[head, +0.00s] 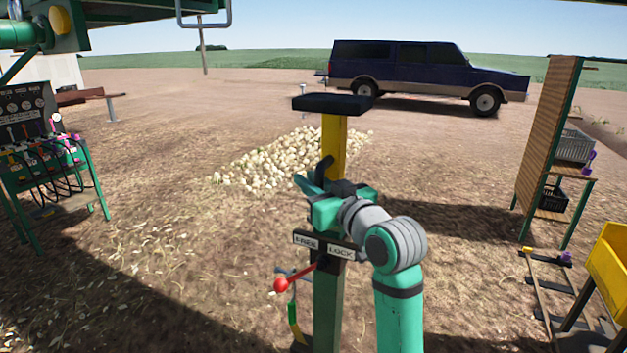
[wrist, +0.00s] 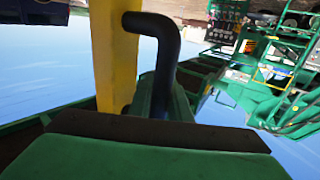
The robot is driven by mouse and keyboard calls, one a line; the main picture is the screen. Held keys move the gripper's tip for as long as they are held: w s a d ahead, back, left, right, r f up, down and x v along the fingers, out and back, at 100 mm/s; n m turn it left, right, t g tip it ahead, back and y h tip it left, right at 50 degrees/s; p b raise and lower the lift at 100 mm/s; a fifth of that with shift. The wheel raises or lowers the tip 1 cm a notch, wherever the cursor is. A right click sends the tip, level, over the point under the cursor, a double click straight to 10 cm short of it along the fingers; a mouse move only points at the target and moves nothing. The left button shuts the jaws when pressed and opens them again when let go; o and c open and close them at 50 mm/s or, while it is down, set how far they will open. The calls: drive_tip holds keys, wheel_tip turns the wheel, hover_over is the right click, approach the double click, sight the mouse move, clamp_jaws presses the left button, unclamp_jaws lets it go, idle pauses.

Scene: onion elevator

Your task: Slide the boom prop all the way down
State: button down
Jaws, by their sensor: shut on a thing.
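The boom prop stands upright in the middle of the head view. Its yellow inner post (head: 333,145) rises out of a green outer post (head: 327,310) and carries a flat black pad (head: 332,104) on top. A lever with a red knob (head: 280,285) points down and left, on the FREE side of the FREE/LOCK plate (head: 322,246). My gripper (head: 322,190) is shut at the side of the yellow post. In the wrist view a bent black handle (wrist: 167,65) on the yellow post (wrist: 112,60) runs down to my gripper; its gripped part is hidden.
An onion pile (head: 270,160) lies behind the prop. A control stand (head: 45,150) is at left, a wooden-backed shelf (head: 550,130) and a yellow bin (head: 610,270) at right. A dark blue truck (head: 415,70) is parked behind. Open dirt surrounds the prop.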

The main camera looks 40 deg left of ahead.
drive_tip(key=c, duration=1.9)
unclamp_jaws()
drive_tip(key=shift+f, duration=0.25)
drive_tip(key=v, duration=1)
drive_tip(key=shift+s+d, duration=0.1)
drive_tip(key=shift+d, duration=0.3)
